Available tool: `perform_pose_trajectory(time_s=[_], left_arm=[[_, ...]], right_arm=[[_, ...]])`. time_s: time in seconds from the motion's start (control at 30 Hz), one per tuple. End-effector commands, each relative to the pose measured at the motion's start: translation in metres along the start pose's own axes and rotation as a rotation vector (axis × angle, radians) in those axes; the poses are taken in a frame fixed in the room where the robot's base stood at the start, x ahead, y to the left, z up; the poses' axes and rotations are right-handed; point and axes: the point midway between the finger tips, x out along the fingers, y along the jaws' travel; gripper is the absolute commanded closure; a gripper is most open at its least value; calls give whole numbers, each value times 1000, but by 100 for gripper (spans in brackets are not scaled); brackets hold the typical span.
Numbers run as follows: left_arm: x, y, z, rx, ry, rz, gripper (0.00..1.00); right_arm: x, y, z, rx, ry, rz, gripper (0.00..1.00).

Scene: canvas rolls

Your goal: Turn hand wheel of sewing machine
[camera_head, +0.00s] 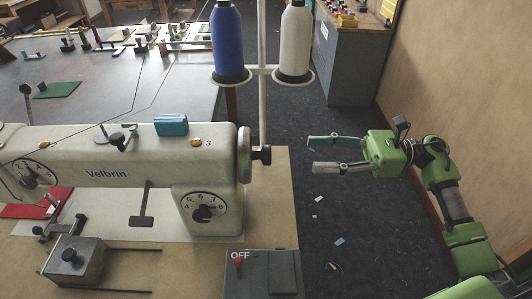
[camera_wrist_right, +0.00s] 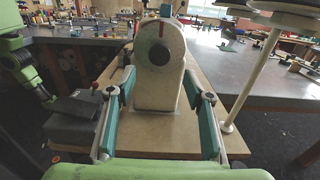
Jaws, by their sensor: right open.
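The cream sewing machine (camera_head: 110,172), marked Velbrin, stands on a wooden table at the left of the head view. Its hand wheel (camera_head: 244,155) is at the machine's right end, with a dark knob (camera_head: 262,155) sticking out to the right. In the right wrist view the hand wheel (camera_wrist_right: 160,50) faces the camera, with a red mark near its top. My right gripper (camera_head: 309,154) is open and empty, to the right of the wheel and apart from it. In the wrist view its fingers (camera_wrist_right: 165,98) lie wide apart, below and either side of the wheel. My left gripper is not in view.
A thread stand (camera_head: 262,110) with a blue spool (camera_head: 228,42) and a white spool (camera_head: 295,42) rises behind the wheel. A switch box (camera_head: 262,274) marked OFF sits at the table's front right. A grey cabinet (camera_head: 345,65) stands behind. The floor right of the table is mostly clear.

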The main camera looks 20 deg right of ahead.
Motion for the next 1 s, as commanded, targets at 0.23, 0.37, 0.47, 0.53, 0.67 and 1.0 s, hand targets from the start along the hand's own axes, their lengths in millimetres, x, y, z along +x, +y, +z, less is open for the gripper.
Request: perform_pose_trajectory(time_s=[0.23,0.37,0.47,0.53,0.67,1.0], left_arm=[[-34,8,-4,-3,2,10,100],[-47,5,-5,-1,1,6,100],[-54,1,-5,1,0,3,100],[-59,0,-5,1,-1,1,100],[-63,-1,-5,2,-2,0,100],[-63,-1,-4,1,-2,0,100]], right_arm=[[54,1,8,3,-5,3,53],[81,1,8,3,-6,3,53],[98,1,7,4,-4,2,53],[107,0,6,5,-5,0,53],[118,0,3,4,-3,1,53],[122,0,1,3,0,0,53]])
